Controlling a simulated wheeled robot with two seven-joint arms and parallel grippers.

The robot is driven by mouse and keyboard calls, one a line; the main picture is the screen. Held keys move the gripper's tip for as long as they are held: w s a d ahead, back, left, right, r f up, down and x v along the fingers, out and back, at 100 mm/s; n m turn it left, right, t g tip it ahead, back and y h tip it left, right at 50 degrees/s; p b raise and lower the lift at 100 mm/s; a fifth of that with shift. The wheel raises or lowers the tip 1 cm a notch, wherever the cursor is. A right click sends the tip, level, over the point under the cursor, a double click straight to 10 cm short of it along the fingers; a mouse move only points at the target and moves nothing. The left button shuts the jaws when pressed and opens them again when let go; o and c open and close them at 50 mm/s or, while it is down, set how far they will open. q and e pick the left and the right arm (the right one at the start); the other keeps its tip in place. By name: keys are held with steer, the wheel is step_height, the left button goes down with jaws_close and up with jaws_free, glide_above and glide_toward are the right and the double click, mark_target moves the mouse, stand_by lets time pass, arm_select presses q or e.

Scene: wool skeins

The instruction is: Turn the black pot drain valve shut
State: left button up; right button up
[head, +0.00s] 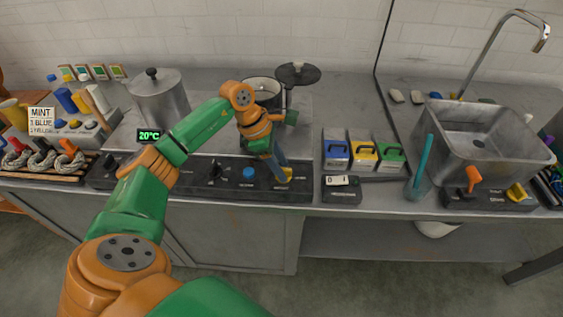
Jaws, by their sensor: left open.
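The front control panel (228,190) runs along the counter edge. It carries a black knob (215,172), a blue knob (249,173) and a yellow handle (288,173). Which of these is the black pot drain valve cannot be told from the small labels. A pot (262,82) stands behind my left arm, which hides much of it. My left gripper (280,174) is open and points down at the panel, right beside the yellow handle. Its fingers partly cover the handle, so contact cannot be told. My right gripper is out of view.
A lidded steel pot (160,98) stands left, near a 20°C display (149,135). A dark lid (297,73) sits raised behind my wrist. Blue, yellow and green-handled boxes (363,150) stand right of the panel, then a sink (480,145) and tap.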

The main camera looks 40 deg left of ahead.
arm_select(q)
steer(key=shift+w+f, duration=0.15)
jaws_close()
steer(key=shift+n, duration=0.4)
steer(key=n, duration=0.1)
steer(key=n+t, duration=0.1)
steer(key=n+y+b, duration=0.1)
steer(key=shift+s+d+n, duration=0.1)
steer(key=shift+s+n, duration=0.15)
steer(key=shift+n, duration=0.15)
steer(key=n+y, duration=0.1)
steer(key=n, duration=0.1)
steer(key=n+t+b, duration=0.1)
steer(key=n, duration=0.1)
steer(key=shift+d+y, duration=0.15)
steer(key=shift+y, duration=0.25)
steer(key=n+y, duration=0.1)
steer(key=n, duration=0.1)
steer(key=n+b, duration=0.1)
steer(key=n, duration=0.2)
steer(key=shift+d+y+b, duration=0.15)
steer(key=shift+y+b, duration=0.15)
steer(key=shift+y, duration=0.1)
steer(key=n+y+b, duration=0.1)
steer(key=n, duration=0.3)
steer(key=shift+y, duration=0.3)
steer(key=shift+n, duration=0.4)
steer(key=shift+g, duration=0.3)
